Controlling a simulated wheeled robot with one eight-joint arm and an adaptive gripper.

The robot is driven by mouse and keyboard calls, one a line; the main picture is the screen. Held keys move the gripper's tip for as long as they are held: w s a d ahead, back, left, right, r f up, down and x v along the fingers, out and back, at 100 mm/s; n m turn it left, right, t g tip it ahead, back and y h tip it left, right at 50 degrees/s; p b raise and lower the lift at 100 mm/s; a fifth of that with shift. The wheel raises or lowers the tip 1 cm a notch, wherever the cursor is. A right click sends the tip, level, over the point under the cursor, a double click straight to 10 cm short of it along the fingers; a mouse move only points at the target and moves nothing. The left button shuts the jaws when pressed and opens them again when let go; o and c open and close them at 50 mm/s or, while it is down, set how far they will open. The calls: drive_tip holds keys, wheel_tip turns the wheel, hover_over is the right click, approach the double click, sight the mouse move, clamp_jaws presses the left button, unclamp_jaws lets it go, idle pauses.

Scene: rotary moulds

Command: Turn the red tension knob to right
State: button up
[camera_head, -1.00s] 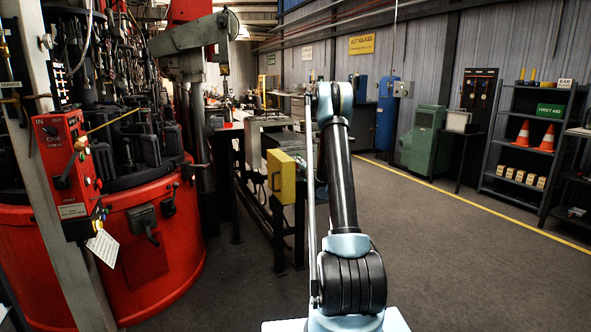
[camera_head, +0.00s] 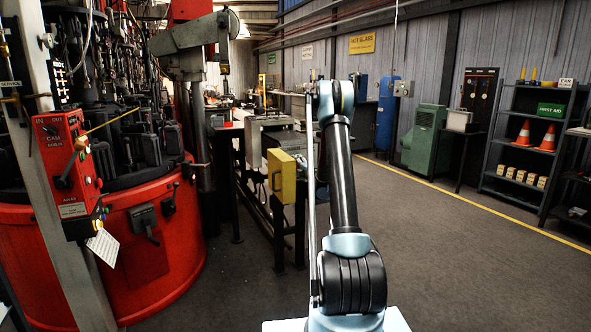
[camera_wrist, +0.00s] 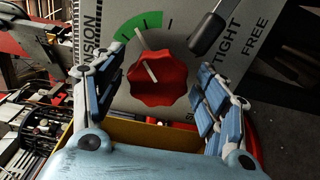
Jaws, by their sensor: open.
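In the wrist view, the red tension knob (camera_wrist: 158,78) is a scalloped dial with a white pointer line on a grey panel (camera_wrist: 190,22). Its pointer leans up and slightly left, toward the green arc (camera_wrist: 138,26) printed above it. The panel reads "TENSION" at left and "TIGHT" and "FREE" at right. My gripper (camera_wrist: 160,82) is open, with one blue-padded finger on each side of the knob. I see a gap between each finger and the knob; whether either finger touches it is not clear. In the head view, the knob and my gripper cannot be made out.
A yellow box (camera_head: 282,176) stands beside my arm in the head view. A red machine (camera_head: 165,240) is at left; open floor (camera_head: 470,255) is at right.

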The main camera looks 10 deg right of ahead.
drive_tip(key=v, duration=1.1)
